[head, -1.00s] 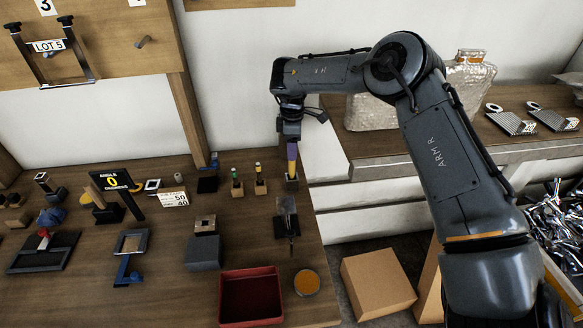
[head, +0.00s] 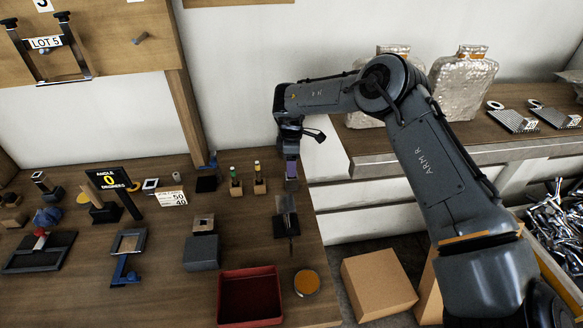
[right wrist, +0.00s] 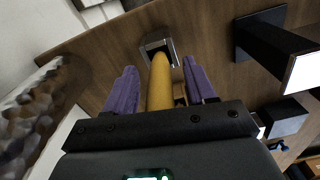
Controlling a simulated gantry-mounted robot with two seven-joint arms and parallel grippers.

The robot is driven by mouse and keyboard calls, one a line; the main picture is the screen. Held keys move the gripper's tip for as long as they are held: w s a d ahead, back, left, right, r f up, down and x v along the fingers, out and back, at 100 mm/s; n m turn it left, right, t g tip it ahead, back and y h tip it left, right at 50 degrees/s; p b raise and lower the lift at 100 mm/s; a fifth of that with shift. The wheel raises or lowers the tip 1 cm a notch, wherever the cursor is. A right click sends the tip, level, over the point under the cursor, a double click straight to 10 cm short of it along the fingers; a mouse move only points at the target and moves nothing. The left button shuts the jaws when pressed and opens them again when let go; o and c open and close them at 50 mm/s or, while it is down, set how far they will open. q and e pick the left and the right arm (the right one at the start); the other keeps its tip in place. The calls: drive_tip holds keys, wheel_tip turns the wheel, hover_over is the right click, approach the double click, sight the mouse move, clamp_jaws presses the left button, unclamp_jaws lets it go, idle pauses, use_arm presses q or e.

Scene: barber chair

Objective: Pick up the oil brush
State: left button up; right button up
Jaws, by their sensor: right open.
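My right gripper (head: 291,186) points down over the right end of the wooden bench. Its purple fingers are open. In the right wrist view the gripper (right wrist: 163,92) has a finger on either side of a yellow-orange handle (right wrist: 160,85), with gaps visible beside it. This handle seems to be the oil brush's. Its far end meets a square metal holder (right wrist: 172,46). The brush's bristles are not visible. In the head view the fingers hide most of the handle. My left gripper is not in view.
Two small bottles in wooden blocks (head: 236,184) (head: 260,182) stand left of the gripper. A dark stand with a metal piece (head: 286,226) is just in front. A red tray (head: 250,296) and a round amber dish (head: 307,283) lie nearer. The bench edge is close on the right.

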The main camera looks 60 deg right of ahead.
clamp_jaws()
drive_tip(key=shift+r, duration=0.1)
